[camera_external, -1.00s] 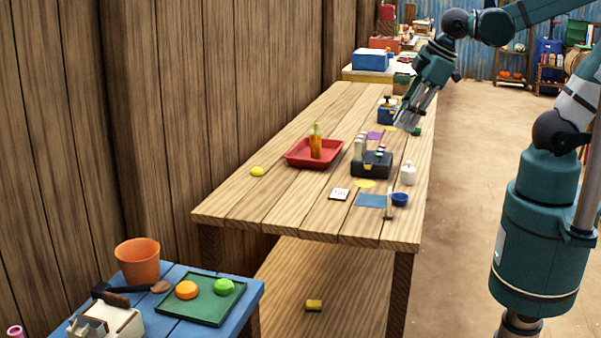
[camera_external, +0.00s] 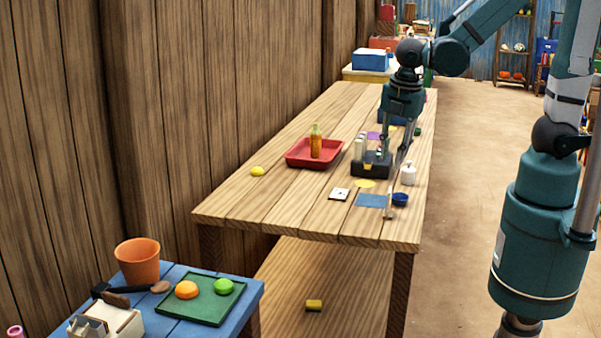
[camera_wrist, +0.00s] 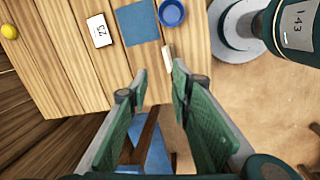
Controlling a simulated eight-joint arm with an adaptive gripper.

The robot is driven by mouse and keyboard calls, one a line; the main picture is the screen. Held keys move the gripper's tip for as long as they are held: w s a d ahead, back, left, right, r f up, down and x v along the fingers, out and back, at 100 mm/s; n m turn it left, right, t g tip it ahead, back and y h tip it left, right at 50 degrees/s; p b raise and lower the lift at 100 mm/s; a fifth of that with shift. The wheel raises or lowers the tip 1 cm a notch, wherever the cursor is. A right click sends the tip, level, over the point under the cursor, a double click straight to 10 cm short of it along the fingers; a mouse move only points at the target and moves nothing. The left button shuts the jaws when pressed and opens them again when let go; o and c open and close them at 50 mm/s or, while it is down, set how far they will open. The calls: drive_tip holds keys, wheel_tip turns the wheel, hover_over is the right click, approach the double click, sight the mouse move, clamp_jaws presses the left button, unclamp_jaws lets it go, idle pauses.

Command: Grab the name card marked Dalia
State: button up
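No card with the name Dalia can be read in either view. A small pale upright piece (camera_external: 389,210) stands by the near edge of the table; its face cannot be read. In the wrist view the pale piece (camera_wrist: 168,59) shows just beyond my fingertips, roughly between them. My gripper (camera_wrist: 160,75) is open and empty, pointing down over the front of the table. In the external view my gripper (camera_external: 396,172) is thin and partly lost against the things behind it.
A blue mat (camera_external: 370,201) and blue bowl (camera_external: 400,199) lie close to the pale piece.

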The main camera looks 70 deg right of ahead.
sight(390, 190)
drive_tip(key=shift+a+f+n+g+h, duration=0.15)
drive_tip(key=shift+f+n+g, duration=0.2)
drive_tip(key=shift+f+n, duration=0.7)
drive_tip(key=shift+d+f+n+g+h, duration=0.15)
drive_tip(key=shift+f+n+g, duration=0.2)
drive_tip(key=shift+f+n, duration=0.7)
drive_tip(key=shift+a+f+m, duration=0.1)
drive_tip(key=shift+f+m, duration=0.25)
drive_tip(key=shift+m, duration=0.05)
drive_tip(key=shift+w+d+f+b, duration=0.15)
drive_tip(key=shift+f+b, duration=0.25)
drive_tip(key=shift+f, duration=0.75)
drive_tip(key=shift+f, duration=0.15)
drive_tip(key=shift+d+f+b, duration=0.25)
drive_tip(key=shift+f+b, duration=0.1)
drive_tip(key=shift+f, duration=0.9)
drive_tip(key=shift+d+f+b, duration=0.2)
drive_tip(key=shift+f+b, duration=0.15)
drive_tip(key=shift+f, duration=0.85)
clamp_jaws()
